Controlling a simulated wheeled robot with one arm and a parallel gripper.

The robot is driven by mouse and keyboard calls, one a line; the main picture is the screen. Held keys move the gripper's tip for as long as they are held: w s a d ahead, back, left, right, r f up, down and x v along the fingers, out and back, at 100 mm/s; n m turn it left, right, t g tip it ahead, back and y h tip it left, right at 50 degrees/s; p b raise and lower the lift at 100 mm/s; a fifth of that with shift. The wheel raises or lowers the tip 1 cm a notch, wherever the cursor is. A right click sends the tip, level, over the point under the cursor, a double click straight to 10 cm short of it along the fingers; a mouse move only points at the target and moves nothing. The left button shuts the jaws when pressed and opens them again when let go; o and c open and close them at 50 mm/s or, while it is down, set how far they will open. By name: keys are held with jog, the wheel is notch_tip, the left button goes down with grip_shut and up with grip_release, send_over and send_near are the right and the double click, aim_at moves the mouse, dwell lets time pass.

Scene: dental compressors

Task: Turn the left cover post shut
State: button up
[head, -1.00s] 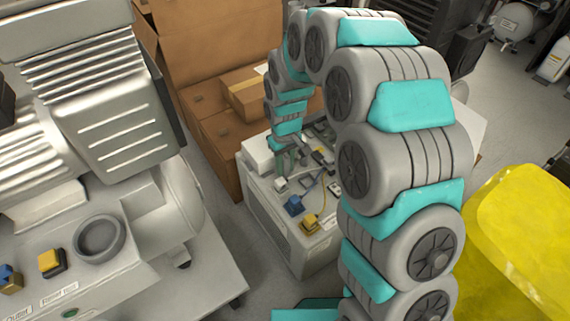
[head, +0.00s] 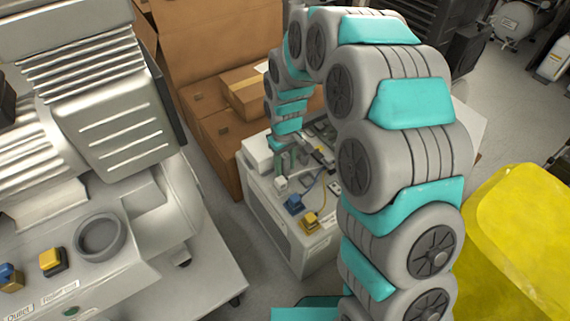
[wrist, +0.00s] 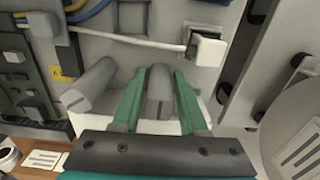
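In the wrist view, two grey rounded posts show on a pale unit. One post (wrist: 160,88) stands between the two green fingers of my gripper (wrist: 159,76); the other post (wrist: 90,86) is tilted, just left of the left finger. The fingers are apart, one on each side of the middle post and very close to it. I cannot tell whether they press on it. In the head view, my gripper (head: 284,160) reaches down to the top of the white unit (head: 285,230); the posts are too small to make out there.
A white cable (wrist: 135,41) runs to a white square fitting (wrist: 207,49) just beyond the posts. A blue switch (head: 294,203) and a yellow switch (head: 309,222) sit on the unit's near edge. A large compressor (head: 110,130) stands left, cardboard boxes (head: 215,140) behind, a yellow bin (head: 515,235) right.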

aim_at(286, 156)
notch_tip(286, 156, up, 8)
jog(key=shift+f, duration=0.1)
dwell(0.4)
dwell(0.4)
jog(key=shift+s+d+r, duration=0.15)
jog(key=shift+s+r, duration=0.05)
jog(key=s+d+r+m+p, duration=0.2)
jog(key=s+d+r+m, duration=0.1)
jog(key=s+d+r, duration=0.75)
jog(key=s+d+r+m+g+p, duration=0.1)
jog(key=s+d+m, duration=0.1)
jog(key=s, duration=0.9)
jog(key=s+d+r+m+p, duration=0.1)
jog(key=s+d+r+m, duration=0.1)
jog(key=s, duration=0.9)
jog(key=shift+s+d+r+g+p, duration=0.2)
jog(key=shift+d+g+p, duration=0.1)
jog(key=shift+g, duration=0.1)
